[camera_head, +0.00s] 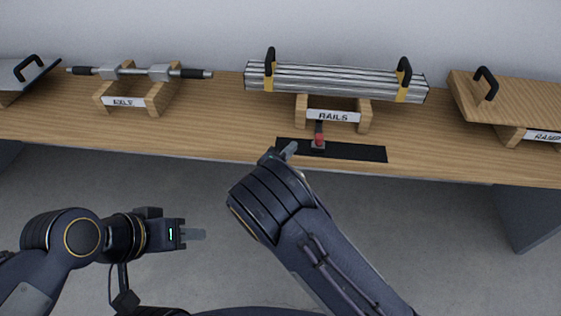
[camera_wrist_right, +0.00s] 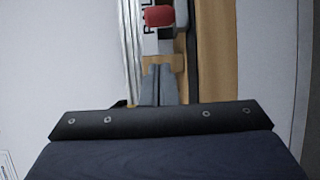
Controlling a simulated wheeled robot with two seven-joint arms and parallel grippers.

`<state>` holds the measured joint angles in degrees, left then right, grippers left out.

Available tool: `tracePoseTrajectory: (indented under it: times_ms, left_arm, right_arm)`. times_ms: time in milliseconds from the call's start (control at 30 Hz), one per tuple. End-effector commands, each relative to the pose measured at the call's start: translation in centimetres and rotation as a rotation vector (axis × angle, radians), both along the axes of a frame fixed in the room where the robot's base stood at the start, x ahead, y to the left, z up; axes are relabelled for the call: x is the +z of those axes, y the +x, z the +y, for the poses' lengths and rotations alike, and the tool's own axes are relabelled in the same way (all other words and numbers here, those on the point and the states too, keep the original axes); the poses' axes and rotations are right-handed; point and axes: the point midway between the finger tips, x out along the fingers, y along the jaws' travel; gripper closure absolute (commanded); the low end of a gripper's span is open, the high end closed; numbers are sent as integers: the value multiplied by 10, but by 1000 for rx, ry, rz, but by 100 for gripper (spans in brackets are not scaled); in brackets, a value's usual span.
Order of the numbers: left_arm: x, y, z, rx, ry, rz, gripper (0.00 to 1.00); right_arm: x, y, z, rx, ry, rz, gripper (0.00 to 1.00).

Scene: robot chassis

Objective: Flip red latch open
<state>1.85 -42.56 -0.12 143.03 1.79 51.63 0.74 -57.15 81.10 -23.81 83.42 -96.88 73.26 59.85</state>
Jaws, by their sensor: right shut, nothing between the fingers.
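The red latch (camera_head: 319,138) stands on a small grey base on the black strip (camera_head: 358,152) at the front of the bench, below the RAILS label. Its red end (camera_wrist_right: 159,16) shows at the top of the right wrist view, just beyond my fingertips. My right gripper (camera_head: 291,148) is shut and empty, a little to the left of the latch in the head view. Its fingers (camera_wrist_right: 158,72) lie together in the wrist view and appear apart from the red end. My left gripper (camera_head: 195,234) is in front of the bench, away from the latch; its finger gap is not visible.
The wooden bench (camera_head: 215,140) carries a metal rail bundle (camera_head: 335,80) with black handles on a RAILS stand (camera_head: 301,110). An axle (camera_head: 135,72) is on its stand to the left. A wooden ramp (camera_head: 530,100) is at right. The floor in front is open.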

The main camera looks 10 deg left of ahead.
Motion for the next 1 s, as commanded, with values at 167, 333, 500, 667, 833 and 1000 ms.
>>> tracePoseTrajectory:
  times_ms: [167, 333, 500, 667, 833, 1000]
  left_arm:
    - [-3, 0, 0, 0, 0, 0, 64]
    - [-4, 0, 0, 0, 0, 0, 64]
    - [-5, 0, 0, 0, 0, 0, 64]
    - [-4, 0, 0, 0, 0, 0, 64]
    - [-6, 0, 0, 0, 0, 0, 64]
    - [-18, 0, 0, 0, 0, 0, 64]
  right_arm:
    - [0, 20, -24, -3, -1, 0, 100]
    - [0, 25, -40, -1, -1, 0, 100]
    - [1, 27, -45, 1, 0, -1, 100]
    - [1, 27, -45, 1, 0, -1, 100]
    - [0, 27, -49, -1, 0, -1, 100]
    - [-3, 27, -83, -5, -3, -1, 100]
